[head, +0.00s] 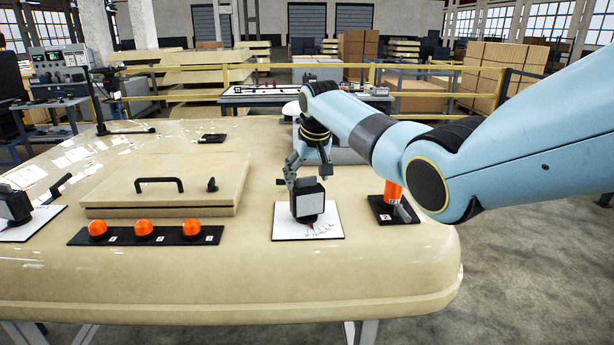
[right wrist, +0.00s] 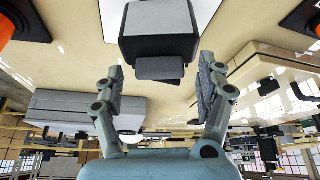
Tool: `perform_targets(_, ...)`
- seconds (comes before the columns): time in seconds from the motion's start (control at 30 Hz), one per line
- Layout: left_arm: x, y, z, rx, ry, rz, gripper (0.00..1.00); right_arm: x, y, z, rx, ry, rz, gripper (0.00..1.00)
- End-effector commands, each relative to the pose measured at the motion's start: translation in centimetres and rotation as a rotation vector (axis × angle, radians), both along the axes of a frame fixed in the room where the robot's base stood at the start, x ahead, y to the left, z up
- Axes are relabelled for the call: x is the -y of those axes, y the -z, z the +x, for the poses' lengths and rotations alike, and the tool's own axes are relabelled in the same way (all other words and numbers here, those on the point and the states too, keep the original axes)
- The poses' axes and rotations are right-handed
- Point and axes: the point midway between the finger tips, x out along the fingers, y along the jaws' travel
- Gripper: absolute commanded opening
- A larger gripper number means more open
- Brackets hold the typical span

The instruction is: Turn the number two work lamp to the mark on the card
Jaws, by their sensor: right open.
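A dark box-shaped work lamp (head: 308,203) stands on a white card (head: 333,230) with fan-like dark marks along its front. In the right wrist view the lamp (right wrist: 160,28) is at the top, with a grey tab (right wrist: 160,69) toward my fingers. My right gripper (head: 308,172) is open just behind and above the lamp. In the wrist view its fingers (right wrist: 161,75) stand apart on either side of the tab, with gaps. A second lamp (head: 14,205) on a white card (head: 48,212) is cut by the left edge. I cannot read a number on either lamp.
A black strip (head: 160,236) with three orange domes lies left of the card. Behind it is a raised hatch (head: 160,205) with a black handle. An orange item (head: 393,190) on a black plate (head: 378,208) stands right, partly behind my arm. The panel's front is clear.

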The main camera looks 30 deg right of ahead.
Motion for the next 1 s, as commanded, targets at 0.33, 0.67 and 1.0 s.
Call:
perform_targets(0.33,0.0,0.0,0.0,0.0,0.0,0.0,0.4,0.0,0.2,0.1,0.001,-0.001,-0.001,0.7)
perform_targets(0.67,-0.1,0.0,0.0,-0.001,0.0,0.001,0.4,0.0,0.2,0.1,0.001,-0.001,-0.001,0.27)
perform_targets(1.0,-0.1,-1.0,0.0,0.0,0.0,0.001,0.4,0.2,0.0,0.1,-0.001,-0.136,0.0,0.17)
